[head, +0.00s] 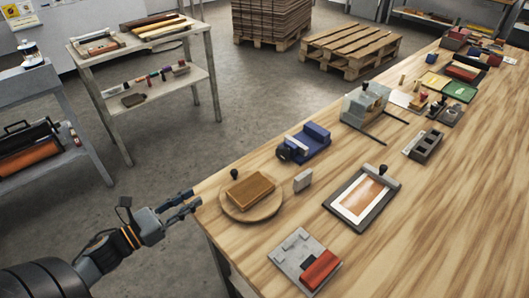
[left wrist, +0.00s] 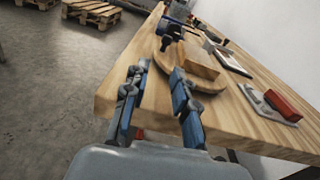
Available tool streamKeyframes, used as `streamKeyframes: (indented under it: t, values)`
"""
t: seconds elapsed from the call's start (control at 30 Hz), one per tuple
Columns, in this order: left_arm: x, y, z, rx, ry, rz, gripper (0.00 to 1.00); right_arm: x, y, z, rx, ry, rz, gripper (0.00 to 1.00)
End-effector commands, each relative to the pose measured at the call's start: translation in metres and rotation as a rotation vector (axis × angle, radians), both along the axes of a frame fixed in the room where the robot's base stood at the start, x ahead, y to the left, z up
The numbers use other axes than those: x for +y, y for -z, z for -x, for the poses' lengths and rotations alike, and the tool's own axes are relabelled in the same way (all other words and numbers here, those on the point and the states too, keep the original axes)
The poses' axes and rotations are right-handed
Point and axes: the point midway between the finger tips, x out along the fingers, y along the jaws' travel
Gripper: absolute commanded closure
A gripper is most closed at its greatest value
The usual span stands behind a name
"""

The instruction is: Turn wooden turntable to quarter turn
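The wooden turntable (head: 247,211) is a round disc near the left end of the long wooden table. A brown rectangular block (head: 251,190) lies on it, and a black knob (head: 234,174) stands at its far-left rim. My left gripper (head: 190,203) is open and empty beside the table's left edge, to the left of the turntable and apart from it. In the left wrist view, the turntable (left wrist: 163,72) and the block (left wrist: 200,62) lie beyond the two spread fingers (left wrist: 160,92). My right gripper is not in view.
A small grey block (head: 303,180) and a blue device (head: 305,143) stand beyond the turntable. A clipboard-like frame (head: 340,215) lies to its right. A grey plate with a red block (head: 321,270) lies nearer. Open floor (head: 170,170) is left of the table.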

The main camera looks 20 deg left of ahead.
Motion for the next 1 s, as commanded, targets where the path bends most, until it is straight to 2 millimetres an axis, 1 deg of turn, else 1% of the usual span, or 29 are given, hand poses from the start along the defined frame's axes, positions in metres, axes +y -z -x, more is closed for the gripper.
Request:
streamKeyframes:
  t: [0.03, 0.1, 0.23, 0.43, 0.57, 0.8, 1.0]
  values:
    - [-0.004, -0.006, 0.001, -0.018, 0.016, -0.027, 0.73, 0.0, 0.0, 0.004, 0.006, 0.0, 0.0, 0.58]
    - [-0.007, -0.011, 0.0, -0.034, 0.029, -0.047, 0.73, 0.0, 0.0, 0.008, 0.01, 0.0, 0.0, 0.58]
    - [-0.012, -0.013, -0.01, -0.041, 0.032, -0.053, 0.73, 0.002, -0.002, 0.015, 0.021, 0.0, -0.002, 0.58]
    - [-0.025, -0.014, -0.044, -0.042, 0.032, -0.051, 0.73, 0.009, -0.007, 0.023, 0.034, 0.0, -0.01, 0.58]
    - [-0.034, -0.014, -0.067, -0.04, 0.03, -0.05, 0.73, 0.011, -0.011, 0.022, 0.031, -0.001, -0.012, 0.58]
    - [-0.049, -0.013, -0.104, -0.038, 0.029, -0.051, 0.73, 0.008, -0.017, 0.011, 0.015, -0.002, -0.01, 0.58]
    - [-0.057, -0.011, -0.122, -0.036, 0.029, -0.049, 0.73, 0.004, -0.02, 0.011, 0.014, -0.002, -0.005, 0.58]
